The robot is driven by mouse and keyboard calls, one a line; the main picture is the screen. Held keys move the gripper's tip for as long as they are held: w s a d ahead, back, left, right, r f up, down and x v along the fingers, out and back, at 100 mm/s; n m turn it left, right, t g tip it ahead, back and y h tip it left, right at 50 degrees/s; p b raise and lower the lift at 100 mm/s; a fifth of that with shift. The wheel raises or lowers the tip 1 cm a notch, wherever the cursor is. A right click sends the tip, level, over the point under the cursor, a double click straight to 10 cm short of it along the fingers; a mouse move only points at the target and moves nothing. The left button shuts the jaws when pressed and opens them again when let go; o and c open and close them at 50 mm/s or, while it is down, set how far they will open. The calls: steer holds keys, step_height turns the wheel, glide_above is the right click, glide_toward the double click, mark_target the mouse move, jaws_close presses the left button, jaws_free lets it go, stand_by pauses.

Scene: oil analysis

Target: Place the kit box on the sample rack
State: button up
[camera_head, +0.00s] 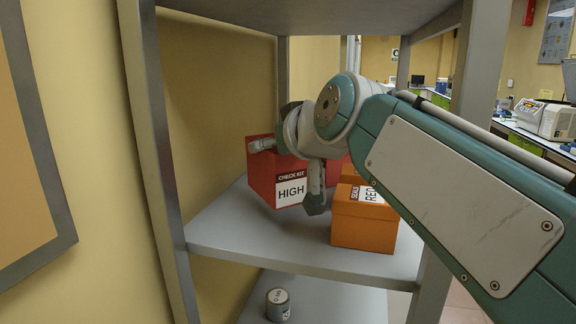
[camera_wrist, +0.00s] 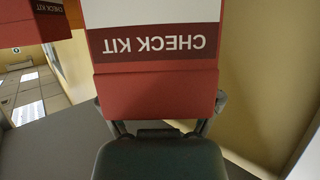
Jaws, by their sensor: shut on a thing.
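The kit box (camera_head: 262,176) is red, with a white label reading CHECK KIT HIGH. My gripper (camera_head: 289,172) is shut on it, one finger on each side. The box is inside the grey metal sample rack (camera_head: 230,235), over the middle shelf at the back left. I cannot tell whether its base touches the shelf. In the wrist view the kit box (camera_wrist: 155,84) fills the middle, its label upside down between the finger pads. My wrist hides part of its right side in the head view.
An orange box (camera_head: 362,228) labelled SEALS RED stands on the same shelf, to the right. A small can (camera_head: 278,305) stands on the lower shelf. Rack posts (camera_head: 160,150) flank the opening.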

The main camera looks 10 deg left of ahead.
mark_target(268, 166)
steer(key=f, duration=0.3)
steer(key=shift+a, duration=0.35)
steer(key=shift+a+f, duration=0.3)
steer(key=shift+d, duration=0.3)
steer(key=o, duration=1.1)
steer(key=shift+d, duration=0.15)
steer(key=shift+a, duration=0.25)
steer(key=v, duration=1.2)
steer(key=shift+s, duration=0.1)
